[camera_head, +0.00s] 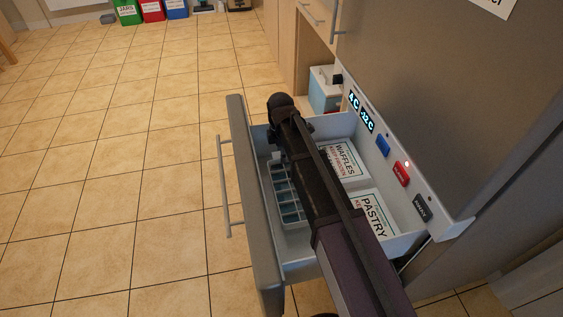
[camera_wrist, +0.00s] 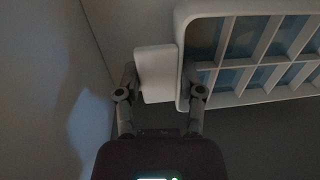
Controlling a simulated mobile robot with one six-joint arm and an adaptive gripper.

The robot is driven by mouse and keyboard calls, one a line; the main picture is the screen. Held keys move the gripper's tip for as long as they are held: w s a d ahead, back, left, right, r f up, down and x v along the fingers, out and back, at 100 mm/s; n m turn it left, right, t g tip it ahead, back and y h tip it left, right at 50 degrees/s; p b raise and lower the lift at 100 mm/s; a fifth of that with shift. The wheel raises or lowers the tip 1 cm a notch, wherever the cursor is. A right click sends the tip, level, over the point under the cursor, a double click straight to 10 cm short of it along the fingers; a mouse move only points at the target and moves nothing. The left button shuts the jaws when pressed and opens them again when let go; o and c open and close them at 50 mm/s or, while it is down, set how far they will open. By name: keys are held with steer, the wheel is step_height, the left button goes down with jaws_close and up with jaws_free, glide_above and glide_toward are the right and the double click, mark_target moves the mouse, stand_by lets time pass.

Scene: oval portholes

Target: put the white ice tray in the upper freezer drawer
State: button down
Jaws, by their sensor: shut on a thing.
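The white ice tray (camera_head: 287,196) is inside the open freezer drawer (camera_head: 240,160), along its left side in the head view, partly hidden under my arm. Its cells look pale blue. In the wrist view the tray (camera_wrist: 262,62) fills the upper right, with its white end tab (camera_wrist: 155,72) between the fingers. My gripper (camera_wrist: 160,88) is shut on this tab. I cannot tell whether the tray touches the drawer floor.
A waffles box (camera_head: 345,158) and a pastry box (camera_head: 372,212) lie in the drawer's right part. The freezer's control strip (camera_head: 388,160) with coloured buttons runs beside it. A blue-and-white container (camera_head: 323,92) stands beyond the drawer. The tiled floor at left is clear.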

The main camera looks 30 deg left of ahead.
steer(key=shift+f+b, duration=1.7)
steer(key=shift+f, duration=0.25)
steer(key=shift+c, duration=1.1)
jaws_free()
steer(key=shift+r, duration=0.2)
steer(key=r+p, duration=1.1)
steer(key=p, duration=0.1)
steer(key=shift+w+a+r, duration=0.3)
steer(key=shift+w+r, duration=0.05)
steer(key=shift+r, duration=0.05)
